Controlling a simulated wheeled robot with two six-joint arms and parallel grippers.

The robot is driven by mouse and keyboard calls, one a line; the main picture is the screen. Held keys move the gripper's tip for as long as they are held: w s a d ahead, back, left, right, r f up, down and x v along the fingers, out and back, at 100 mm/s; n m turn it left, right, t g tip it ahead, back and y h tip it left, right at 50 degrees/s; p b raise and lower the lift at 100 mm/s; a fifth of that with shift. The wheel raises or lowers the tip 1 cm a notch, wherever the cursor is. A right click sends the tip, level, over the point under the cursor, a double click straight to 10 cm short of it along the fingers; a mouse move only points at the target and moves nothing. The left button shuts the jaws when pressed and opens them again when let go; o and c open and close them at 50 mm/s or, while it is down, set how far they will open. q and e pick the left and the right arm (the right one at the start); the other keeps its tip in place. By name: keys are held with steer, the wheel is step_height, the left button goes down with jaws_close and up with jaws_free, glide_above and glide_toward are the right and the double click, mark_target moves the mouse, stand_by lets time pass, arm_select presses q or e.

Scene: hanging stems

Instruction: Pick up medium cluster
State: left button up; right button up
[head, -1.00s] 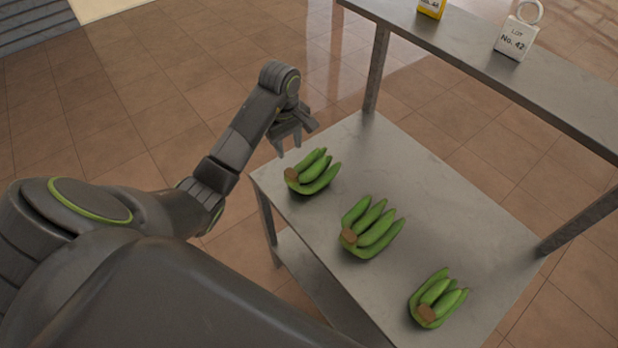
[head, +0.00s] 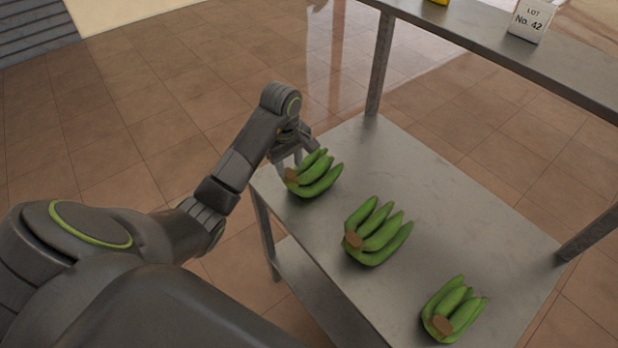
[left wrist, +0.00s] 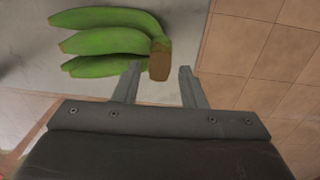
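Three green banana clusters with brown cut crowns lie on a grey metal table (head: 450,190). The far-left cluster (head: 318,178) is beside my left gripper (head: 293,160). The middle cluster (head: 378,232) looks the largest, and a third cluster (head: 455,312) lies near the right front. I cannot tell for sure which is the medium one. In the left wrist view, my left gripper (left wrist: 160,70) is open, with the brown crown (left wrist: 159,60) of the far-left cluster (left wrist: 105,42) between or just beyond its fingertips. Contact cannot be told. My right gripper is not in view.
A raised metal shelf (head: 490,50) on posts runs along the table's far side. It carries a white "LOT No. 42" tag (head: 530,18) and a yellow item, cut off at the frame's top. A lower shelf (head: 310,285) is under the table. The table's right part is clear.

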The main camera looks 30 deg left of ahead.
mark_target(290, 174)
arm_select(q)
steer(key=shift+f, duration=1.55)
jaws_close()
steer(key=shift+w+r, duration=0.1)
steer(key=shift+w, duration=0.05)
